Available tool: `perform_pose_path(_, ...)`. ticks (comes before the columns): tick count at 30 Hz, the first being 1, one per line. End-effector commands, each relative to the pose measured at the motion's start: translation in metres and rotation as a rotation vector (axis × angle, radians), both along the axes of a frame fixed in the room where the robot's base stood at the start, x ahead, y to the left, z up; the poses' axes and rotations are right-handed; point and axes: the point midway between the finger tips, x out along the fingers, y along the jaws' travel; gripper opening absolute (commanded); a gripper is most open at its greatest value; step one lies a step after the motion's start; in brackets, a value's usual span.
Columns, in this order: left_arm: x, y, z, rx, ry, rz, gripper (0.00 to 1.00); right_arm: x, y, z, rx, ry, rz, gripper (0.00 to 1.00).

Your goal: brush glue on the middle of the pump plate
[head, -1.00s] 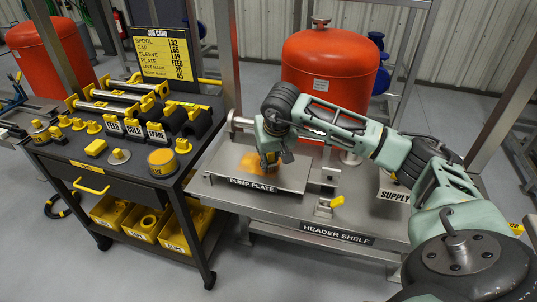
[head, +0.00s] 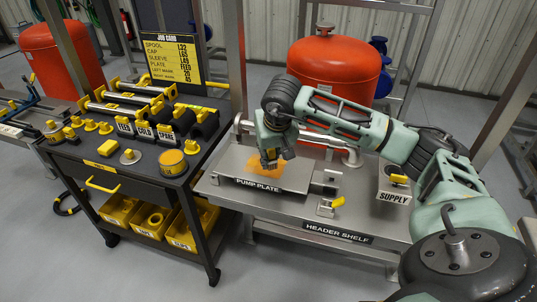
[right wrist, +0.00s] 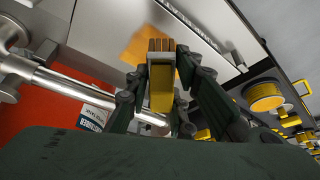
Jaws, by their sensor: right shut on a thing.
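The pump plate (head: 298,178) is a grey metal plate lying on the header shelf, with its name label on the front edge. An orange patch of glue (head: 284,164) lies near its middle. My right gripper (head: 268,162) is low over the patch and hides part of it. In the right wrist view the gripper (right wrist: 156,92) is shut on a brush (right wrist: 161,90) with a yellow body and brown bristles. The bristles lie over the glue patch (right wrist: 139,48) in that view; I cannot tell whether they touch the plate. My left gripper is out of view.
A red tank (head: 338,70) stands behind. The parts cart (head: 190,190) at left holds spools, caps and a yellow tin (head: 172,162). A job card (head: 172,60) stands behind it.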

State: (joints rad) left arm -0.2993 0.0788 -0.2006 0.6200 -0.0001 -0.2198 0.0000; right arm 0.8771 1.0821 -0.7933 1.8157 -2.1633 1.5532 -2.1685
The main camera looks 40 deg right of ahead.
Motion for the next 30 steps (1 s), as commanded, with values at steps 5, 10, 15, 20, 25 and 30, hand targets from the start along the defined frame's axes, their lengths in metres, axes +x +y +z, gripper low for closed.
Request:
perform_pose_path(5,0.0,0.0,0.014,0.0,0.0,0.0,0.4,-0.003,-0.002,0.02,0.0,-0.001,-0.006,0.0)
perform_pose_path(10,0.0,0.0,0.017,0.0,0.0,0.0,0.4,-0.005,-0.002,0.026,-0.001,0.0,-0.009,0.0)
perform_pose_path(15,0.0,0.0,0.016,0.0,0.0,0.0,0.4,-0.005,-0.002,0.025,0.0,0.0,-0.01,0.0)
perform_pose_path(20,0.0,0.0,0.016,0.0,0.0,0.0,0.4,-0.005,-0.002,0.025,0.001,0.0,-0.009,0.0)
perform_pose_path(25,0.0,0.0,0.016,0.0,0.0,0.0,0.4,-0.005,-0.002,0.025,0.001,0.0,-0.009,0.0)
perform_pose_path(30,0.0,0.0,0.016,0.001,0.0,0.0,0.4,-0.005,-0.002,0.025,0.001,0.0,-0.009,0.0)
